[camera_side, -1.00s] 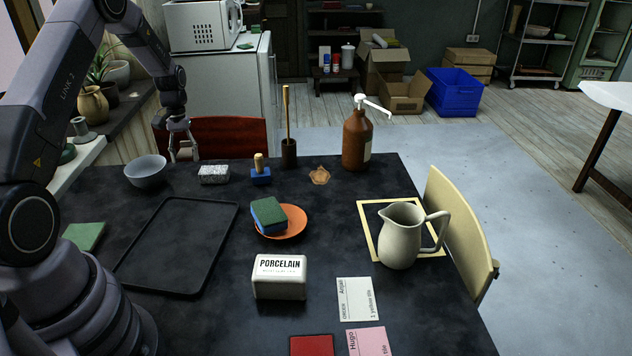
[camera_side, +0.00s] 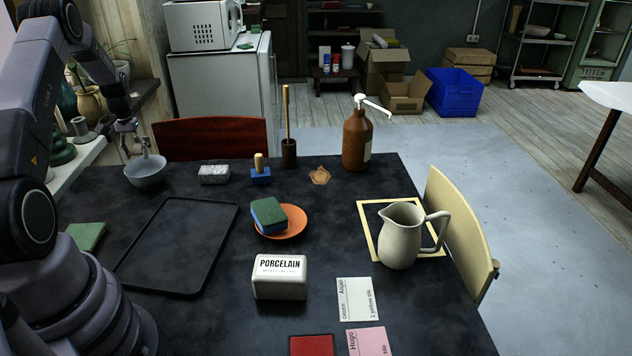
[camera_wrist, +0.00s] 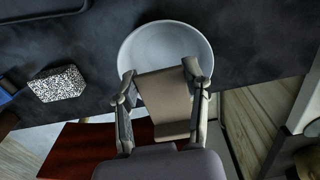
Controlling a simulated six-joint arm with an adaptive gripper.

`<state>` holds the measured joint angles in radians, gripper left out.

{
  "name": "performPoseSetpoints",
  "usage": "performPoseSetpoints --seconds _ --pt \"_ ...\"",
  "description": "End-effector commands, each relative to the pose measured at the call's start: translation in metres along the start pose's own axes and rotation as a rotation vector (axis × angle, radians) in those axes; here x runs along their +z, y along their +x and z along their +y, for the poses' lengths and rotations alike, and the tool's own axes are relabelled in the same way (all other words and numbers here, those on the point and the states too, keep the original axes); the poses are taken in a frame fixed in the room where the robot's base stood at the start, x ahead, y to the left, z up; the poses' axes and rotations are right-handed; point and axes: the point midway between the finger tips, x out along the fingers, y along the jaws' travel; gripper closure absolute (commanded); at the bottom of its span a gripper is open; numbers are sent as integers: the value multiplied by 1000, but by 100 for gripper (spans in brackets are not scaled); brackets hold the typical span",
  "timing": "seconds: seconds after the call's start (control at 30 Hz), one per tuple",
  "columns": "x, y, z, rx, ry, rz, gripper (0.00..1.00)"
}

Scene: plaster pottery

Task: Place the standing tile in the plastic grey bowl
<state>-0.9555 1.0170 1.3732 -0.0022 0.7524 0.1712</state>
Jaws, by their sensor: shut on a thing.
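The grey bowl (camera_side: 146,175) stands at the table's far left corner; in the wrist view the bowl (camera_wrist: 147,37) is partly covered by my gripper and a tile. My gripper (camera_side: 136,150) is at the bowl's back rim in the side view. In the wrist view my gripper (camera_wrist: 160,76) is shut on a brownish-grey tile (camera_wrist: 165,98), with one finger on each side edge. The tile overlaps the bowl's near rim in that view. I cannot tell whether they touch. The tile is hard to make out in the side view.
A speckled block (camera_side: 214,174) and a blue stamp with a wooden knob (camera_side: 261,176) stand right of the bowl. A black tray (camera_side: 180,245) lies in front. A red chair back (camera_side: 210,138) rises behind the table. A green tile (camera_side: 86,236) lies at left.

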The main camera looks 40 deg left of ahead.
Motion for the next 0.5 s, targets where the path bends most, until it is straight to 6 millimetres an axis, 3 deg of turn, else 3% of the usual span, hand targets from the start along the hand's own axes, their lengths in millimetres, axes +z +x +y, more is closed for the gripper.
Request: performPoseSetpoints --seconds 0.5 --pt "0 58 0 0 0 -1 88"
